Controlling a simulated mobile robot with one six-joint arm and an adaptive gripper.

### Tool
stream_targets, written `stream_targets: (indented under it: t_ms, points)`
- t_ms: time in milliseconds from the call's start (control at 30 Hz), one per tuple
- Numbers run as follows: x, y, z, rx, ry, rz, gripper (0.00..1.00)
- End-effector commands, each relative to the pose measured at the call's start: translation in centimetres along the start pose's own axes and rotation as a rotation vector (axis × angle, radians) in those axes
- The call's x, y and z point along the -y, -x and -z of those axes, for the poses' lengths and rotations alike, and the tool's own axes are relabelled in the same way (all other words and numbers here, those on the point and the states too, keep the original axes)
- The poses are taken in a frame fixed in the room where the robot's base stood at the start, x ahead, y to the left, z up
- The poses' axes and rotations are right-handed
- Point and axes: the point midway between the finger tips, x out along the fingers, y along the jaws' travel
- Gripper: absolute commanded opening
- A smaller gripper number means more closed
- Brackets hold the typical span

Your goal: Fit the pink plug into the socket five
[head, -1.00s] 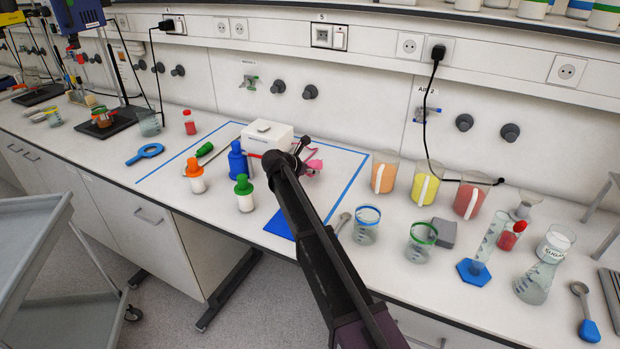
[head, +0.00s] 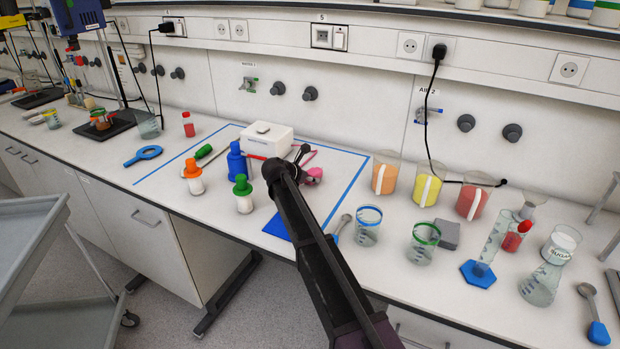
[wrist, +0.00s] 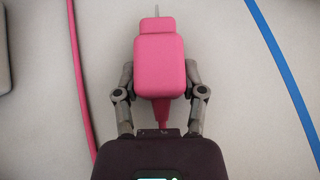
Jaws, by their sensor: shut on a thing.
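The pink plug (wrist: 160,65) sits between the fingers of my gripper (wrist: 159,82) in the wrist view, its metal pin pointing up in the picture. My gripper is shut on its sides. In the head view, the plug (head: 315,173) shows just right of my gripper's end, partly hidden, over the blue-outlined area of the bench. I cannot tell whether it touches the bench. The socket marked 5 (head: 322,37) is in a black frame with a switch beside it, high on the back wall panel, well away from the plug.
A white box (head: 267,133), a blue bottle (head: 237,163) and orange- and green-capped bottles stand left of my arm. Beakers of orange, yellow and red juice (head: 384,175) stand to the right. Wall knobs (head: 310,94) stick out below the socket. A black plug (head: 438,52) fills another socket.

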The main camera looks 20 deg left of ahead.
Motion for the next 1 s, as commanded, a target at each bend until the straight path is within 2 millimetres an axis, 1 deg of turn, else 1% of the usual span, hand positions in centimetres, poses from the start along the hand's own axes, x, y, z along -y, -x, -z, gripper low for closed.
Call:
stream_targets:
  t_ms: [33,67,100,133,567,767,867,1000]
  points:
    - [0.0,0.0,0.0,0.000,0.000,0.000,0.62]
    - [0.0,0.0,0.0,0.000,0.000,0.000,0.71]
    - [0.0,0.0,0.0,0.000,0.000,0.000,0.83]
    - [0.0,0.0,0.0,0.000,0.000,0.000,0.88]
    - [0.0,0.0,-0.1,0.000,0.000,0.000,0.88]
    - [0.0,0.3,-0.5,0.000,0.000,0.000,0.88]
    - [0.1,0.8,-0.8,0.000,0.000,0.000,0.88]
    - [0.1,2.4,-0.9,0.000,0.001,-0.001,0.88]
